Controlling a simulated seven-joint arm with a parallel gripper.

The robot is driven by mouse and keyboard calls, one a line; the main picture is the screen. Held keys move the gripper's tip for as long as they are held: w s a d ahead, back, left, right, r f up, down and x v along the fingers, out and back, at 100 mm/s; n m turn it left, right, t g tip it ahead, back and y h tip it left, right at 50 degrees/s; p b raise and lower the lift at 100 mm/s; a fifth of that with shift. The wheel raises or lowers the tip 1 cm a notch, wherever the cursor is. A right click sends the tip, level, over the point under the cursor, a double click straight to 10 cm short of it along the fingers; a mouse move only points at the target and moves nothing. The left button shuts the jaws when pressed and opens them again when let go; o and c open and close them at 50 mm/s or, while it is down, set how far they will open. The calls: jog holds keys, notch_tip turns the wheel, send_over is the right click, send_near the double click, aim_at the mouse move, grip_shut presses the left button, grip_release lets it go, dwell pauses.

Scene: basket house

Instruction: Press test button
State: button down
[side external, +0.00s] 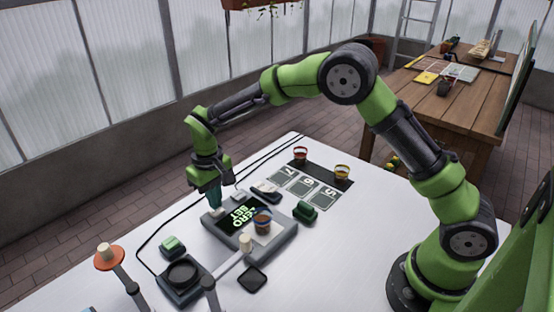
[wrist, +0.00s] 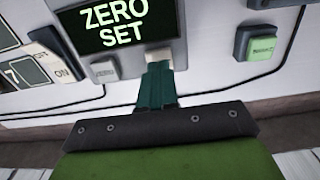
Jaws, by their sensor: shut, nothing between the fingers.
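A grey device (side external: 283,240) on the white table has a dark display (side external: 238,214) with green text "ZERO SET", also large in the wrist view (wrist: 116,22). Its near edge carries two pale buttons in the wrist view, one at left (wrist: 105,67) and one in the middle (wrist: 158,57). My gripper (side external: 215,206) is shut and empty, pointing down at the device's edge. In the wrist view its tips (wrist: 156,72) overlap the middle button; contact cannot be told. A green button block (side external: 172,244) stands apart, also in the wrist view (wrist: 262,47); its label is unreadable. No label reading "test" is legible.
A cup (side external: 262,222) sits on the device. Another green block (side external: 306,211), an ON/OFF switch (side external: 265,190) and numbered cards (side external: 304,187) lie behind it. Two cups (side external: 300,156) (side external: 342,175) stand farther back. A black round-topped unit (side external: 183,275) and cables are at front left.

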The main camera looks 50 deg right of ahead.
jog(key=shift+f, duration=0.9)
jog(key=shift+r, duration=1.15)
jog(key=shift+r, duration=3)
jog(key=shift+w, duration=0.1)
